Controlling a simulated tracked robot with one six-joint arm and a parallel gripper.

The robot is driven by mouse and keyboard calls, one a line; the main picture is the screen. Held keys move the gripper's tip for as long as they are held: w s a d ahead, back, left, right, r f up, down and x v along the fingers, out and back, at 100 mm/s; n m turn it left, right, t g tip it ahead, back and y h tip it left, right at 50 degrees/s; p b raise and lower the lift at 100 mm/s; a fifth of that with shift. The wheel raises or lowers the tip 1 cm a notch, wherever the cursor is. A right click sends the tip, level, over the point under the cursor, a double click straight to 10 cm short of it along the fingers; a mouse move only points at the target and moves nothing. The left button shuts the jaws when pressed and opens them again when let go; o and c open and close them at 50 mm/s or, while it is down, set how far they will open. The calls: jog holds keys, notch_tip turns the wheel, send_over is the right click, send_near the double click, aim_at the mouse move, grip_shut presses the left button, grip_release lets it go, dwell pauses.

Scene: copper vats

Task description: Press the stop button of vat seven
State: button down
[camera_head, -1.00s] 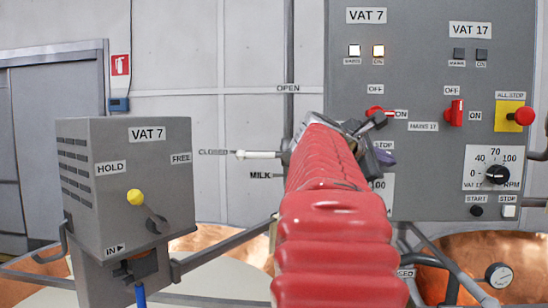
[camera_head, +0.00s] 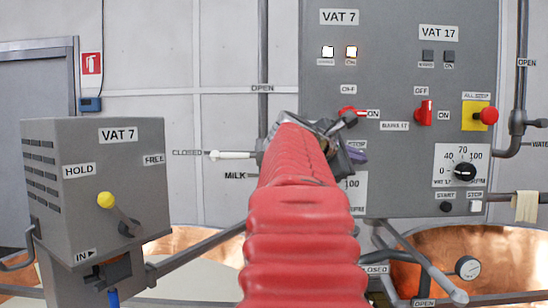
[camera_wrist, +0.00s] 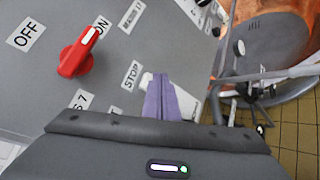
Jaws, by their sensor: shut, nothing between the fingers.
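My gripper's purple fingers (camera_head: 357,155) are shut and empty near the panel, beyond my red-sleeved arm, which hides the lower VAT 7 controls. In the wrist view, the shut fingers (camera_wrist: 164,84) are close to the panel. The white stop button (camera_wrist: 147,79) is just left of them, beside the STOP label (camera_wrist: 131,76), and partly covered. Whether fingers and button touch, I cannot tell. The red VAT 7 switch (camera_wrist: 77,57) points to ON.
The VAT 17 side has a red switch (camera_head: 424,112), a black speed knob (camera_head: 465,172), a white stop button (camera_head: 475,206) and a red all-stop button (camera_head: 488,116). A grey VAT 7 box (camera_head: 100,190) with a yellow-knobbed lever stands left. Pipes and copper vats lie below.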

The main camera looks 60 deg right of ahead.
jog(key=shift+w+d, duration=0.25)
jog(key=shift+d, duration=0.2)
dwell(0.9)
jog(key=shift+a, duration=0.1)
jog(key=shift+s+a, duration=0.45)
jog(key=shift+a, duration=0.25)
jog(key=s+a, duration=0.1)
jog(key=a, duration=0.2)
jog(key=s+a, duration=0.1)
jog(key=shift+s+a, duration=0.15)
jog(key=shift+s, duration=0.2)
dwell(0.4)
dwell(0.7)
